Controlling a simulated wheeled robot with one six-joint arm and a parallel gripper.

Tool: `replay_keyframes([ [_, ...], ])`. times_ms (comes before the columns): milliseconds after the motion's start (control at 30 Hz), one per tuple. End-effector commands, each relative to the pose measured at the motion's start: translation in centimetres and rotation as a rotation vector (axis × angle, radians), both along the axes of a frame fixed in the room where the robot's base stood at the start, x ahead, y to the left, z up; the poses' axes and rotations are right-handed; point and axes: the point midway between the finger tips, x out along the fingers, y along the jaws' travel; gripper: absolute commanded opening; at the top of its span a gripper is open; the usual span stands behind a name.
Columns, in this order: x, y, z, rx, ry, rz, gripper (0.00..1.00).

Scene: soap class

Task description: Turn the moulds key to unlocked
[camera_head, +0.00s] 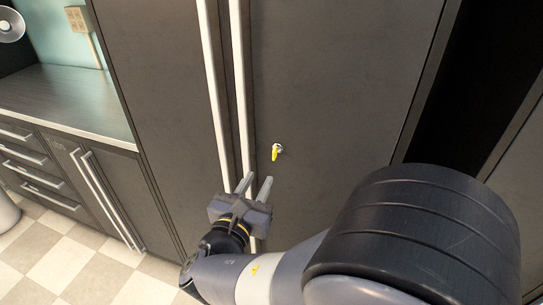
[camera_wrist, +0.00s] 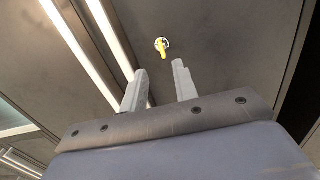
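A small yellow key (camera_head: 275,155) sits in a round silver lock on the right door of a tall dark cabinet (camera_head: 330,75). The key's yellow handle hangs down, tilted slightly left in the head view. The key also shows in the wrist view (camera_wrist: 162,49), beyond the fingertips and between their lines. My gripper (camera_head: 254,181) is open and empty, below and a little left of the key. Its two grey fingers show in the wrist view (camera_wrist: 159,66), apart from each other and not touching the key.
Two long vertical handles (camera_head: 238,80) run along the door seam, just left of the key and close to my gripper. A counter (camera_head: 70,100) with drawers (camera_head: 35,165) stands at the left. A dark opening (camera_head: 480,85) lies to the right of the cabinet.

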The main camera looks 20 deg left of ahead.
Motion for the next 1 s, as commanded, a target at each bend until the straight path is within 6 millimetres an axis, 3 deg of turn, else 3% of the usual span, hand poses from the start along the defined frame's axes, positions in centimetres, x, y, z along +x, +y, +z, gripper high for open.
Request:
replay_keyframes([
  [500,8.3,-0.8,0.1,0.002,0.003,-0.006,0.28],
  [700,9.5,-0.9,0.0,0.002,0.003,-0.004,0.28],
  [1000,9.6,-0.9,0.0,0.002,0.003,-0.003,0.27],
])
